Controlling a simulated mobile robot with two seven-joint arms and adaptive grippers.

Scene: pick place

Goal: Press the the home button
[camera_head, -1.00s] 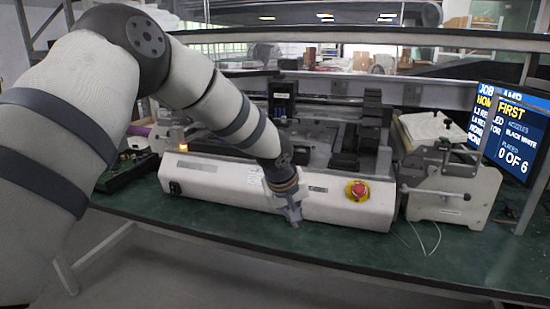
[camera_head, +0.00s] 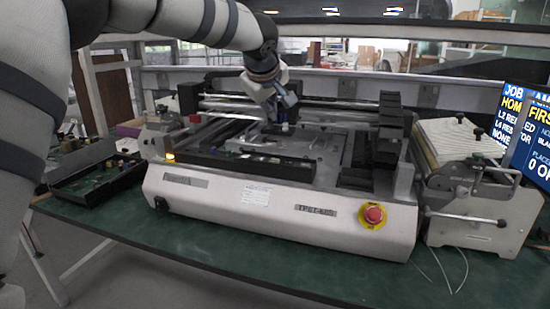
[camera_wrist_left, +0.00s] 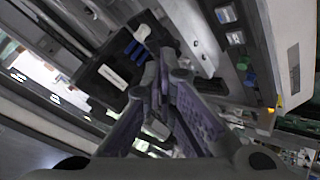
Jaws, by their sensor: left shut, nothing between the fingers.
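A white benchtop pick-and-place machine (camera_head: 290,215) stands on the green table. My left gripper (camera_head: 285,122) is over its work area, behind the front panel, pointing down with its fingers together and empty. In the left wrist view the closed fingertips (camera_wrist_left: 165,62) are beside a black block (camera_wrist_left: 115,78) with a white label and blue parts. A row of small buttons (camera_wrist_left: 236,39) runs along a grey strip to the right of the fingers, apart from them. I cannot read which one is the home button. My right gripper is in neither view.
A red emergency stop (camera_head: 373,214) on a yellow ring is on the machine's front right. An amber light (camera_head: 170,157) glows at its left. A black tray (camera_head: 95,182) lies on the left, a feeder (camera_head: 480,205) and screen (camera_head: 530,135) on the right.

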